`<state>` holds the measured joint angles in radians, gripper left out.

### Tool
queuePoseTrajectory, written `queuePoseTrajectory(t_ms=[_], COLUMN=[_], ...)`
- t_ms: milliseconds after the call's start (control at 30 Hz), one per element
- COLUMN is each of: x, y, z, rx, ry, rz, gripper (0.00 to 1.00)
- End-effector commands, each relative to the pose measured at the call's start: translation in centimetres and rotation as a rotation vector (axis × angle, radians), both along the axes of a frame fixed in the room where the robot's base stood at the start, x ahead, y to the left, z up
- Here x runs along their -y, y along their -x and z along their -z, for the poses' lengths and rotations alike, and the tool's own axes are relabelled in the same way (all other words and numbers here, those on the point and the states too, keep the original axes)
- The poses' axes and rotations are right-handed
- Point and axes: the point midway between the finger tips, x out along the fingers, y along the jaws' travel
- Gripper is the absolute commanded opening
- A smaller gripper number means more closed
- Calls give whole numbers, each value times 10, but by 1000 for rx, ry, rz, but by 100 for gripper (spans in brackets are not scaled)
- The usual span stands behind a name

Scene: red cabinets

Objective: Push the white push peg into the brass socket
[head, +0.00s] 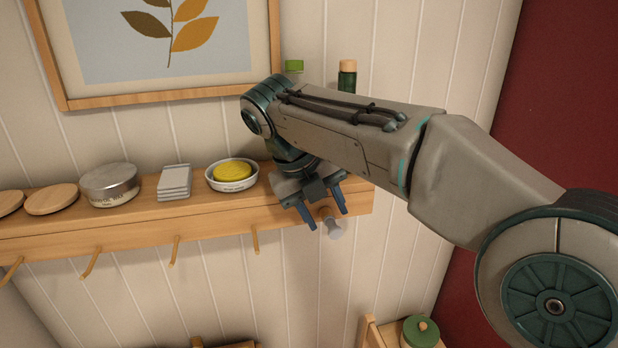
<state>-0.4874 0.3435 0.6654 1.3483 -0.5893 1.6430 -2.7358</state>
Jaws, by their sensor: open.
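A pale grey-white knob-like piece (334,231), which looks like the white push peg, shows just below the front edge of the wooden shelf, near its right end. My gripper (328,219) is open, with its two blue fingers pointing down in front of the shelf edge. The pale piece is between and just beyond the fingertips. I cannot tell whether they touch it. No brass socket can be made out; it may be hidden behind the peg or my gripper.
The wooden shelf (130,222) has several pegs below it. On it are a round tin (110,188), grey coasters (174,183) and a white bowl (231,184) with a yellow sponge (233,170). A bottle (347,76) stands behind my arm. A green pot (420,331) is lower right.

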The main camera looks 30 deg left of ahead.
Motion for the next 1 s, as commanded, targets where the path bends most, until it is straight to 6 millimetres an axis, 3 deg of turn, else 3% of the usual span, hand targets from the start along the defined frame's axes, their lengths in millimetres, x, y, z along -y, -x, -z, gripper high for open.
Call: queuePoseTrajectory(t_ms=[533, 1000], x=[-26, -32], y=[27, 34], z=[-88, -112], rx=[-1, 1], ry=[-3, -1], rz=[-2, 1], gripper=[44, 44])
